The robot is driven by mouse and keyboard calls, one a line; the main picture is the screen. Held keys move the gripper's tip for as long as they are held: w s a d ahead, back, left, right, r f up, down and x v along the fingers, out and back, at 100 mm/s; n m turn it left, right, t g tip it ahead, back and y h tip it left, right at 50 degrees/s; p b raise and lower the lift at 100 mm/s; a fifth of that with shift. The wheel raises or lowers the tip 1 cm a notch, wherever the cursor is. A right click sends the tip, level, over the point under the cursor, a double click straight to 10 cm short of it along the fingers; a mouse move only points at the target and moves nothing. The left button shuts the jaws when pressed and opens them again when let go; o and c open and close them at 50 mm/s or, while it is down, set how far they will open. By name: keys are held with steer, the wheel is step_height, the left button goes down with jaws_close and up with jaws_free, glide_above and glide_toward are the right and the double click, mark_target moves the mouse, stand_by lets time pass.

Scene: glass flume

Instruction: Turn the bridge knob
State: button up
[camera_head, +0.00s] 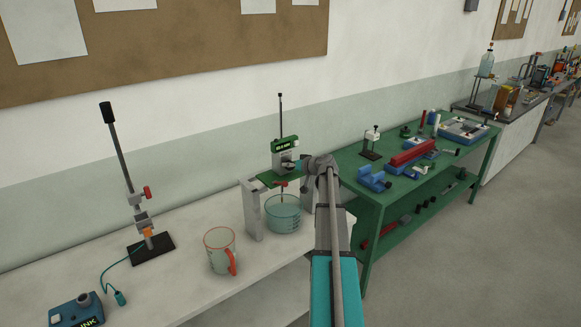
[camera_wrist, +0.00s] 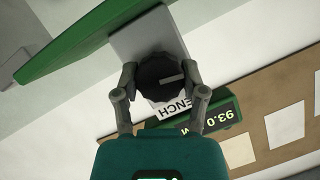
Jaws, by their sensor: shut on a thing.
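The bridge knob (camera_wrist: 158,82) is round and black with a pale pointer line, in the middle of the wrist view, on a grey block (camera_wrist: 145,38). My gripper (camera_wrist: 161,72) is shut on it, one finger on each side. In the head view my gripper (camera_head: 300,166) reaches the small stand on the green bridge plate (camera_head: 266,180), and the arm hides part of it.
A glass beaker (camera_head: 283,214) stands under the bridge, between grey uprights (camera_head: 250,212). A crowded green table (camera_head: 350,172) lies right.

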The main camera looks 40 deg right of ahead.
steer(key=shift+d+f+m+y+b, duration=0.15)
steer(key=shift+m+y+b, duration=0.55)
steer(key=shift+m, duration=0.4)
steer(key=shift+m+t+y, duration=0.3)
steer(key=shift+m+t, duration=0.1)
steer(key=shift+m, duration=0.2)
steer(key=o, duration=1.1)
steer(key=shift+n, duration=0.3)
